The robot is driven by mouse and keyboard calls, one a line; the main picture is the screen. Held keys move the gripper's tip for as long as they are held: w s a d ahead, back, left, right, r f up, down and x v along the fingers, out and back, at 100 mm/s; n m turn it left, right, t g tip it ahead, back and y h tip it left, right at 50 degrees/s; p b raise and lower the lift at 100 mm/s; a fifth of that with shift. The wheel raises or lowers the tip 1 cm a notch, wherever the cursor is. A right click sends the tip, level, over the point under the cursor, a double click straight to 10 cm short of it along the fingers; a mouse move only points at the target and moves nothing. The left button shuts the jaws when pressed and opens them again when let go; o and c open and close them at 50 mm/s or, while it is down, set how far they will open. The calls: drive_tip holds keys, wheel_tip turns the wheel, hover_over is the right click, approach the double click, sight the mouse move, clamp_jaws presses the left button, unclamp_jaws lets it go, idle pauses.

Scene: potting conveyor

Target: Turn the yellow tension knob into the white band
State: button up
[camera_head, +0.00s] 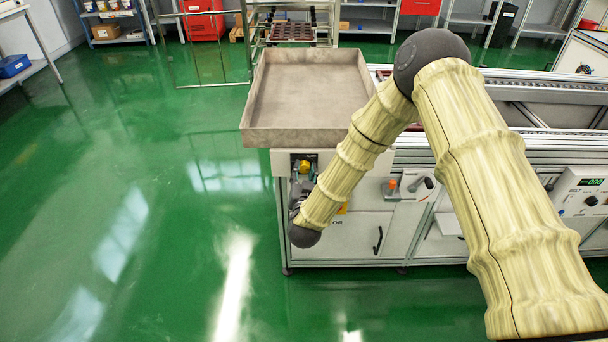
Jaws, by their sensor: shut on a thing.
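The yellow tension knob (304,166) shows small at the left end of the machine's front, just under the tray corner. My gripper (301,178) is at the knob and shut on it. My wrist and forearm come in from the right and hide part of the gripper and the panel around it. The white band cannot be made out at this size, and the knob's angle against it cannot be told.
A wide, empty grey tray (310,95) overhangs just above the knob. An orange-topped switch (392,186) and a black handle (428,182) sit to the right on the machine front. A control box (582,192) is at far right. The green floor (150,210) at left is clear.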

drive_tip(key=m+b, duration=0.1)
drive_tip(key=m, duration=0.4)
drive_tip(key=shift+d+f+m+b, duration=0.1)
drive_tip(key=shift+f+m+b, duration=0.05)
drive_tip(key=shift+m+b, duration=0.2)
drive_tip(key=m+b, duration=0.2)
drive_tip(key=m, duration=0.3)
drive_tip(key=shift+m, duration=0.25)
drive_tip(key=o, duration=1)
drive_tip(key=shift+s, duration=0.15)
drive_tip(key=s, duration=1.1)
drive_tip(key=shift+s, duration=0.4)
